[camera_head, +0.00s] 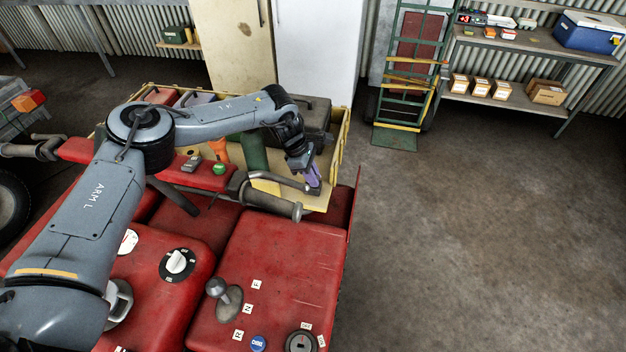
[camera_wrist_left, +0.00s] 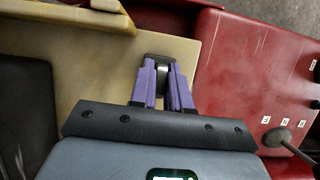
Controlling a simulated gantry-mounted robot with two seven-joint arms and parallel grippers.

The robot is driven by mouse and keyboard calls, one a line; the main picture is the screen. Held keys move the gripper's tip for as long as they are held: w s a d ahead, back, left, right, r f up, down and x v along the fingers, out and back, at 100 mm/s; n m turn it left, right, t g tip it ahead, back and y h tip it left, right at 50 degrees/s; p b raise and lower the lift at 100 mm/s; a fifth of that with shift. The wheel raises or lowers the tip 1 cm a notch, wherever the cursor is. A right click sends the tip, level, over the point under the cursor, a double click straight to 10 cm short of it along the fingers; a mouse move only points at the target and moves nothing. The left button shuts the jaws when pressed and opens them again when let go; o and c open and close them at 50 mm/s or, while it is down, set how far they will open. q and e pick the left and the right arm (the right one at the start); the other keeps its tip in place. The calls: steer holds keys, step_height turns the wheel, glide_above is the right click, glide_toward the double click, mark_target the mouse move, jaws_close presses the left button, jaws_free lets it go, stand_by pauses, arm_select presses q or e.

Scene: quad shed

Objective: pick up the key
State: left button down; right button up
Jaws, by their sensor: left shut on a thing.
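My left gripper (camera_head: 313,181) reaches over the right end of the yellow cargo tray (camera_head: 342,140), close to the handlebar grip. In the left wrist view its purple fingers (camera_wrist_left: 164,88) are shut on a small dark thing, which I take to be the key (camera_wrist_left: 162,72). The key's dark head shows between the fingertips; the rest of it is hidden. In the head view I cannot make the key out clearly. My right gripper is in neither view.
The red quad (camera_head: 281,270) fills the front, with a handlebar (camera_head: 268,200), a shift lever (camera_head: 217,287) and a round black switch (camera_head: 301,342). A dark case (camera_head: 318,112) lies in the tray. A hand truck (camera_head: 412,60) and shelf (camera_head: 520,100) stand behind. The floor at right is clear.

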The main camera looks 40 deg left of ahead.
arm_select(q)
steer(key=shift+r, duration=0.2)
step_height(320, 180, up, 4)
steer(key=shift+f, duration=0.15)
steer(key=s+d+r, duration=0.1)
steer(key=d+r, duration=0.6)
steer(key=d, duration=0.4)
steer(key=shift+s+d+p, duration=0.3)
steer(key=shift+s+p, duration=0.1)
stand_by(0.5)
